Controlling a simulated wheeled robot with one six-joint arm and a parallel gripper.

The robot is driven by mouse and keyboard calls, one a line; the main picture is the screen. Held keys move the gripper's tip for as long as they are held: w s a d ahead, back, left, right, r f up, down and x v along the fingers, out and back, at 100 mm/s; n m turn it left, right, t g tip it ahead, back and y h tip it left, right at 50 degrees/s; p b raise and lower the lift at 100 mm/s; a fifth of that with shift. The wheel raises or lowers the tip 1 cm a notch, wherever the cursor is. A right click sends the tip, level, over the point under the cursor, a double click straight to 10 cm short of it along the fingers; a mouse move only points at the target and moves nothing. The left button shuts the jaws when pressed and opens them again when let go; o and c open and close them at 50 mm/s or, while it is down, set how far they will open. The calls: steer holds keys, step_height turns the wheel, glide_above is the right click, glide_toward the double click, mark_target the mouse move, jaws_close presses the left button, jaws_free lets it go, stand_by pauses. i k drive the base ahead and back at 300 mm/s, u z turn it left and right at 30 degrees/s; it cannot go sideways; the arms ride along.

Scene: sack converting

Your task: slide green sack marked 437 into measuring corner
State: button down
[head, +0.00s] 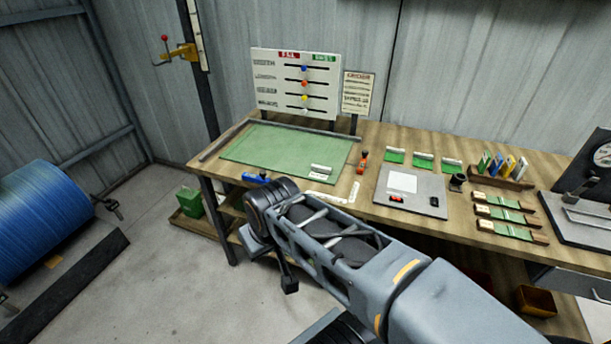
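A flat green sack (255,147) lies on the left part of the wooden bench, with a white label near its front right corner; I cannot read a number on it. A white L-shaped scale (351,198), which looks like the measuring corner, lies at the bench's front edge, just beyond the sack's front right corner. A gap seems to separate them, but my arm stands close in front. My arm reaches in from the lower right. A dark end piece that looks like my gripper (289,285) hangs low in front of the bench, away from the sack. Its fingers are not clear.
Dark bars (222,141) run along the sack's left and back sides. A blue tool (256,179) and an orange tool (362,161) lie near it. A grey board (411,207), small green samples and a card rack (501,178) fill the right. A slider board (296,84) stands behind.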

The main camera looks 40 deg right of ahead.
mark_target(322, 158)
steer(key=z, duration=0.65)
steer(key=i, duration=0.8)
steer(key=z, duration=0.25)
